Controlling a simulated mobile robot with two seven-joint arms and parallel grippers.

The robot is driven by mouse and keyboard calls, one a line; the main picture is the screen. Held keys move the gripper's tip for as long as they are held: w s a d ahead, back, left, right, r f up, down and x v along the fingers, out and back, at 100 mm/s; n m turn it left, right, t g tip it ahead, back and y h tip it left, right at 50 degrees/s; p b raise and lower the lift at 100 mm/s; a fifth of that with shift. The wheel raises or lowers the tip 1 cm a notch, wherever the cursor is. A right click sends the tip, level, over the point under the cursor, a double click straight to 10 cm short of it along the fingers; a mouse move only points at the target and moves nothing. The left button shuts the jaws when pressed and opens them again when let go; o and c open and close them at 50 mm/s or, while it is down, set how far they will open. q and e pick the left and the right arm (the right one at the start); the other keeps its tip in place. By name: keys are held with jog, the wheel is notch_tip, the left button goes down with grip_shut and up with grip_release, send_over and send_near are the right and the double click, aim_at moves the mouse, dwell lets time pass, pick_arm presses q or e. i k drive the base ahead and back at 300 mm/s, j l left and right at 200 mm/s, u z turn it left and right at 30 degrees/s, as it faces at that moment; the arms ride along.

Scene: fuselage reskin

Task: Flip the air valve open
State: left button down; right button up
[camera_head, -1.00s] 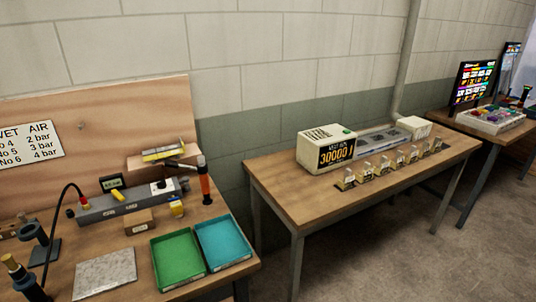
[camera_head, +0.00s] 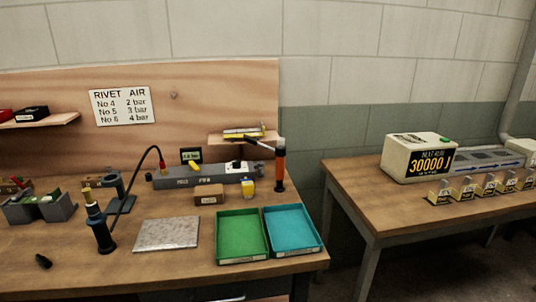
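A grey air manifold bar (camera_head: 215,177) lies along the back of the left workbench, below a plywood backboard. A small yellow lever (camera_head: 195,166) sits on top of it, tilted; it looks like the air valve handle. A small dark gauge with a lit display (camera_head: 191,155) stands behind the lever; its figures are too small to read surely. A dark hose (camera_head: 146,157) arches from the bar's left end toward the black and brass tool. Neither of my grippers is in view.
On the bench (camera_head: 200,265) stand a black tool with a brass tip (camera_head: 100,225), a grey plate (camera_head: 167,234), a green tray (camera_head: 241,236), a blue tray (camera_head: 291,230) and an orange-handled tool (camera_head: 280,167). A second table (camera_head: 400,212) stands right, beyond a gap.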

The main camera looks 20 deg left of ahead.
aim_at(193, 166)
jog(key=i+l+u, duration=0.2)
jog(key=u, duration=0.25)
jog(key=i+l+u, duration=0.25)
jog(key=u, duration=0.25)
